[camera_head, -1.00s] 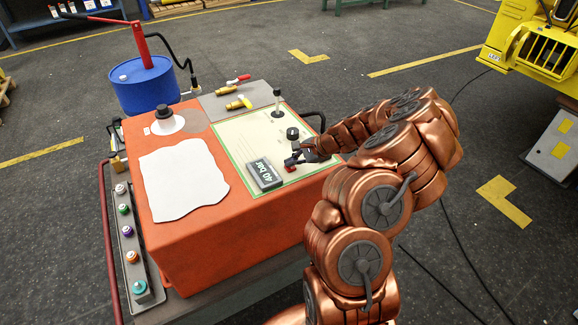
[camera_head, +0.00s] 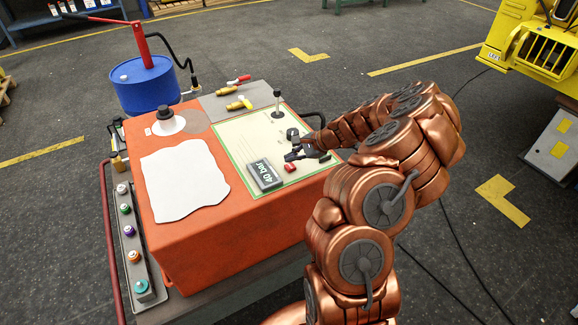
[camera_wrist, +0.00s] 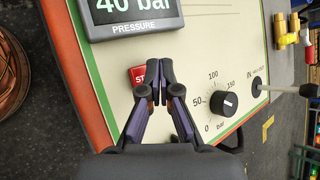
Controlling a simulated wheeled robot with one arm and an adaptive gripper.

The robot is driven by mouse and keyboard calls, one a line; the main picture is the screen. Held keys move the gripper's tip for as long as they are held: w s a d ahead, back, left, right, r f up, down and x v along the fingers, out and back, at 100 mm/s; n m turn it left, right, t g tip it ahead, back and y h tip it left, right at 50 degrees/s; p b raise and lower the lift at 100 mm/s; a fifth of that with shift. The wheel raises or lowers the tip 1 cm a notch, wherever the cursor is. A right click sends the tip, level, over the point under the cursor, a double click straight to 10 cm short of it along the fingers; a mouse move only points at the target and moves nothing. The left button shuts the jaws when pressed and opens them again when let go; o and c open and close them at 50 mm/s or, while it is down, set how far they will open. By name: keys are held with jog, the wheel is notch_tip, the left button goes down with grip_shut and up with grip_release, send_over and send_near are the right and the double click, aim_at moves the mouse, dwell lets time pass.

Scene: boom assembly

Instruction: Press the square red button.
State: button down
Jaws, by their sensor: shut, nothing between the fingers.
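The square red button (camera_head: 290,168) is on the cream panel, just right of the pressure display. In the wrist view the red button (camera_wrist: 138,75) shows white letters "ST", and its right part is hidden behind my fingertips. My gripper (camera_head: 290,156) is shut and empty, with its tips close above and beside the button in the head view. In the wrist view my gripper (camera_wrist: 153,85) has its fingertips together over the button's right edge. A gap to the button shows in the head view.
The pressure display (camera_head: 265,174) reads 40 bar. A black dial (camera_wrist: 228,103) and a lever (camera_head: 278,103) stand on the cream panel (camera_head: 232,130). A white sheet (camera_head: 184,178) lies on the orange cabinet. A blue drum (camera_head: 146,86) stands behind.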

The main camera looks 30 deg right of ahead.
aim_at(292, 167)
jog(key=shift+r+p, duration=1.15)
jog(key=shift+r, duration=1.1)
jog(key=s+a+r+n+g+y, duration=0.1)
jog(key=a+r+n, duration=0.25)
jog(key=a, duration=0.35)
jog(key=a+r+n+g+y, duration=0.1)
jog(key=a+r+n, duration=0.2)
jog(key=a+r, duration=0.3)
jog(key=s+a+r+n+g+h, duration=0.1)
jog(key=s+a+r+n+g, duration=0.3)
jog(key=s+a, duration=0.55)
jog(key=s+a+r+n+g+h, duration=0.25)
jog(key=s+a+n, duration=0.35)
jog(key=s, duration=0.6)
jog(key=s+d+n+h, duration=0.1)
jog(key=s+d+h, duration=0.1)
jog(key=s, duration=0.5)
jog(key=s+d+n+h, duration=0.1)
jog(key=s+n+h, duration=0.1)
jog(key=s, duration=0.5)
jog(key=shift+s+d+f+g, duration=0.35)
jog(key=shift+s+f, duration=0.05)
